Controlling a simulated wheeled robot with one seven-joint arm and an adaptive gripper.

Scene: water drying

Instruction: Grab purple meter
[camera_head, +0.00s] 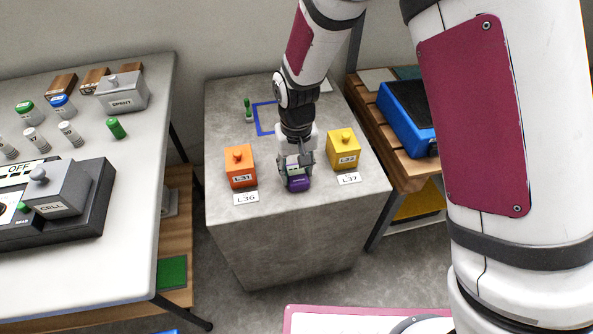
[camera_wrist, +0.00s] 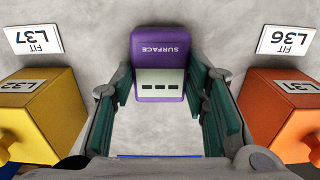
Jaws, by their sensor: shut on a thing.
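The purple meter (camera_wrist: 160,57) is a small block with rounded edges, the word SURFACE on it and a pale display with three dashes. In the wrist view it sits between the fingers of my gripper (camera_wrist: 160,85), whose green pads touch its sides. In the head view the meter (camera_head: 299,184) shows at the front of the grey pedestal, below my gripper (camera_head: 296,172). My gripper is shut on it. I cannot tell whether the meter still rests on the pedestal top.
An orange block (camera_head: 240,167) marked L31 stands left of my gripper and a yellow block (camera_head: 343,149) marked L32 stands right, both close by. The grey pedestal (camera_head: 300,225) has a blue square outline (camera_head: 265,119) and a green peg (camera_head: 248,108) behind. A white table (camera_head: 130,180) stands left.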

